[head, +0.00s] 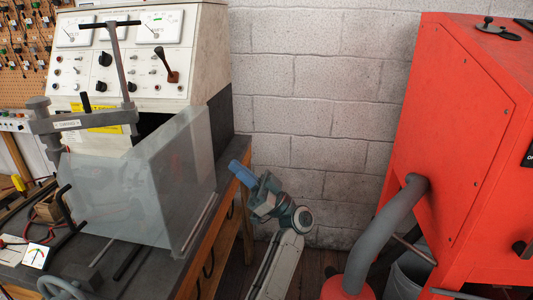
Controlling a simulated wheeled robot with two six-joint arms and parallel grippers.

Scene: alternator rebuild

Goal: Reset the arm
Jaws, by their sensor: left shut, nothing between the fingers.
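My left arm (275,265) rises from the bottom middle of the head view and bends at a round grey joint. Its wrist turns up and left toward the right edge of the workbench. My left gripper (241,172) is blue-grey and shut, with nothing seen in it. It shows small beside the bench edge, just right of the clear guard; I cannot tell whether it touches the bench. My right gripper is not in view.
A test stand (140,60) with gauges and a lever stands on the dark workbench (130,268), behind a clear guard (150,195) and a grey clamp post (80,123). A red cabinet (455,150) with a grey hose (385,228) fills the right. A block wall (315,110) stands behind.

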